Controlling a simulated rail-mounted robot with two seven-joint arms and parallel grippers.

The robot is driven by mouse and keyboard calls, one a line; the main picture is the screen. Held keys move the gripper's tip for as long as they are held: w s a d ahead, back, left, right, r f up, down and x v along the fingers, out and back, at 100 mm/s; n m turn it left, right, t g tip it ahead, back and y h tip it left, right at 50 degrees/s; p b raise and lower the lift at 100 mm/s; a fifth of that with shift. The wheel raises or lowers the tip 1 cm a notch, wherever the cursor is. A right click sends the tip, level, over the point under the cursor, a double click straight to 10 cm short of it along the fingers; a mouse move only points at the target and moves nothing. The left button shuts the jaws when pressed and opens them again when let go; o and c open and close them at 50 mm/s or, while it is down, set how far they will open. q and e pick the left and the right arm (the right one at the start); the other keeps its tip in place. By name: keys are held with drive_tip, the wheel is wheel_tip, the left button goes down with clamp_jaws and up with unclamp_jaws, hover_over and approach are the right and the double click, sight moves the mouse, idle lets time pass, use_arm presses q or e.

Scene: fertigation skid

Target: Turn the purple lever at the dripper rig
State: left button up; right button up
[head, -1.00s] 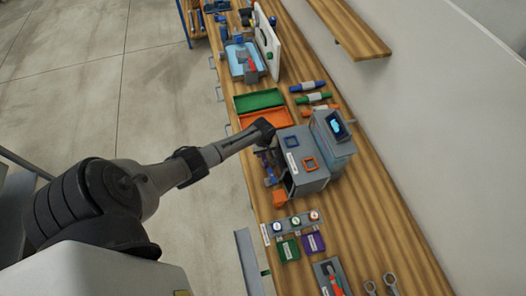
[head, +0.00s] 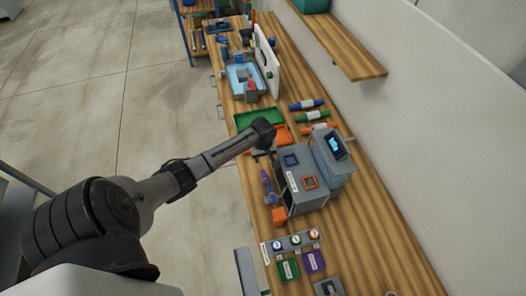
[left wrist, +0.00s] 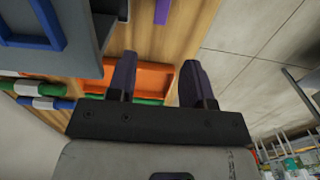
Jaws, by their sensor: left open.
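A small purple part, which looks like the purple lever (head: 265,175), is at the left side of the grey box unit, close to a blue part (head: 269,191). In the left wrist view a purple piece (left wrist: 162,12) shows at the top edge, beyond the fingers. My left gripper (head: 262,151) is near the orange tray, short of the purple part and apart from it. In the left wrist view its two dark fingers (left wrist: 158,62) are spread with nothing between them. In the head view the fingers are small and partly hidden by the wrist. My right gripper is not in view.
The grey box unit (head: 317,192) with a display stands right of the lever. The orange tray (left wrist: 150,77) and green tray (head: 258,117) lie beyond it. An orange block (head: 279,216) and a button panel (head: 292,241) are nearer. Open floor lies left of the bench.

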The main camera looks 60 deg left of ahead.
use_arm(q)
drive_tip(key=shift+r, duration=1.55)
drive_tip(key=w+d+r+m+t+y, duration=0.2)
drive_tip(key=d+r+m, duration=0.1)
drive_tip(key=r+m, duration=0.35)
drive_tip(key=w+d+r+m+t+y, duration=0.1)
drive_tip(key=w+d+r+m+t, duration=0.2)
drive_tip(key=r+m, duration=0.35)
drive_tip(key=s+d+r+m+t+p, duration=0.2)
drive_tip(key=s+d+m, duration=0.2)
drive_tip(key=d, duration=0.4)
drive_tip(key=s+d+r+h+p, duration=0.2)
drive_tip(key=s+d+p, duration=0.1)
drive_tip(key=s+d, duration=0.85)
drive_tip(key=s+d+f+g+h+p, duration=0.1)
drive_tip(key=s+d+f+g+p, duration=0.1)
drive_tip(key=s, duration=0.9)
wheel_tip(320, 180, down, 2)
drive_tip(key=shift+s+g, duration=0.2)
drive_tip(key=shift+g, duration=0.5)
